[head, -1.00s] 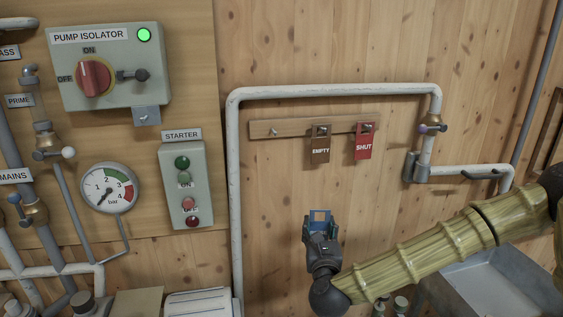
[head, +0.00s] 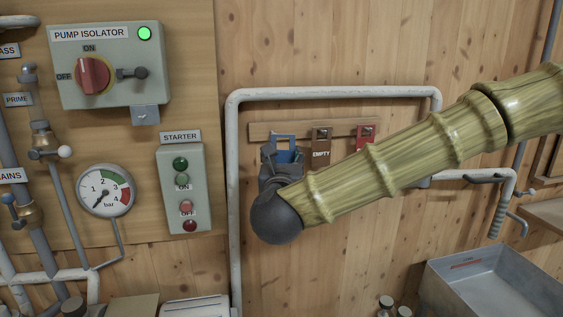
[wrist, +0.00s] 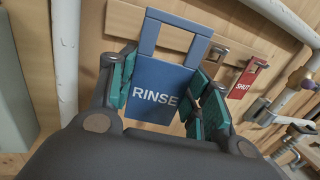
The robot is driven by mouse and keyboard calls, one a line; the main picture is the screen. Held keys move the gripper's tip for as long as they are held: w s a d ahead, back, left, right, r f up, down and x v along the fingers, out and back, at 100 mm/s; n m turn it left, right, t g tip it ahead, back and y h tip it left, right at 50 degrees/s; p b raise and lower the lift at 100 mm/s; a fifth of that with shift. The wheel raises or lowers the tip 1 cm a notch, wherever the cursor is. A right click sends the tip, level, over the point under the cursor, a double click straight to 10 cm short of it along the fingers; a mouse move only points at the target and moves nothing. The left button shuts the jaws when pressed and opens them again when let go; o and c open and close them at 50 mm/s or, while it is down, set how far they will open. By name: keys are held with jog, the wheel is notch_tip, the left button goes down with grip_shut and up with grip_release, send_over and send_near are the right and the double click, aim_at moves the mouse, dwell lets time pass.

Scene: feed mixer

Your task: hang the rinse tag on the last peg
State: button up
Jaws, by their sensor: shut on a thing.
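The blue rinse tag (wrist: 157,92), lettered RINSE with a square opening at its top, is held upright between the fingers of my gripper (wrist: 163,88). In the head view the tag's blue top frame (head: 284,138) overlaps the left end of the wooden peg rail (head: 259,132). My gripper (head: 283,158) is shut on the tag just below the rail. The left peg is hidden, and I cannot tell whether the tag's opening is around it. A brown EMPTY tag (head: 320,145) and a red SHUT tag (head: 365,134) hang on the other pegs.
A white pipe (head: 234,200) runs up left of the rail and across above it. The STARTER box (head: 184,170) and a gauge (head: 105,190) are further left. My arm crosses in front of the wall at right. A metal basin (head: 490,280) is at lower right.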

jog(key=shift+a+r, duration=0.15)
jog(key=shift+r, duration=0.1)
jog(key=w+a+f+p, duration=0.1)
jog(key=w+p, duration=0.2)
jog(key=w, duration=0.5)
jog(key=shift+a+f, duration=0.15)
jog(key=shift+a, duration=0.15)
dwell(0.9)
jog(key=shift+b, duration=0.35)
jog(key=shift+w+f, duration=0.15)
jog(key=shift+c, duration=0.7)
jog(key=shift+o, duration=0.3)
jog(key=shift+w+b, duration=0.25)
jog(key=shift+b, duration=0.05)
